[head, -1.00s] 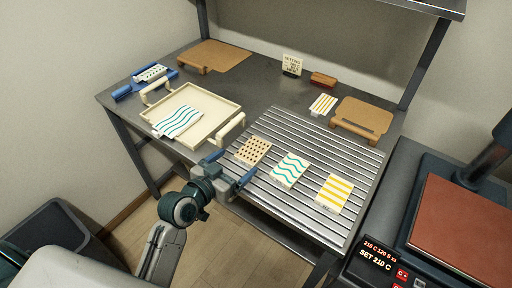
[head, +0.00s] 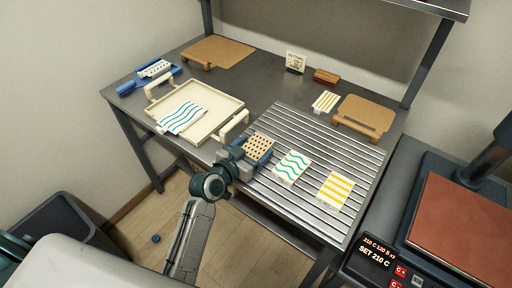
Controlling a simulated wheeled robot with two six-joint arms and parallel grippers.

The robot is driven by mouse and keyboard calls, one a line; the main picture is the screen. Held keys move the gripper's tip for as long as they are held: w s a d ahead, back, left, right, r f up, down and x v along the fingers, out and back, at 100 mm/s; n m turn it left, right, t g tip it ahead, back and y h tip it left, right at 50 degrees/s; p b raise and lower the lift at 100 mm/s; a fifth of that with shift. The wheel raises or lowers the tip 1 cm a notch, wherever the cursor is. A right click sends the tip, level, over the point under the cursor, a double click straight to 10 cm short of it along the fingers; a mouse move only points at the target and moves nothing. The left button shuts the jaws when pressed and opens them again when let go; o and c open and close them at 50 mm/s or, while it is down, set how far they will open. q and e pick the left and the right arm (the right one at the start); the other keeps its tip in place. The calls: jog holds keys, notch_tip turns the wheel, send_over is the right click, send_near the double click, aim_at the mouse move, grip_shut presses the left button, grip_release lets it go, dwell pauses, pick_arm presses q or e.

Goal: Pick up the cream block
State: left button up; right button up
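A cream block with brown dots (head: 259,142) lies at the left end of the ribbed metal rack (head: 310,130). My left gripper (head: 251,152) is at the block's near side, with one blue finger along its left edge and the other along its near right edge. The gripper partly hides the block's near end. I cannot tell whether the fingers press on it or stand just apart. A white block with teal waves (head: 292,167) and one with yellow stripes (head: 335,190) lie to its right on the rack. My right gripper is not in view.
A cream tray (head: 232,103) with a teal-waved cloth-like piece (head: 182,118) stands left of the rack. Brown boards (head: 218,50), a small sign (head: 295,61) and a yellow-striped block (head: 325,101) are behind. A heat press (head: 465,225) is at right.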

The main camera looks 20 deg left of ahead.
pick_arm(q)
jog(key=c, duration=0.7)
jog(key=shift+r, duration=0.1)
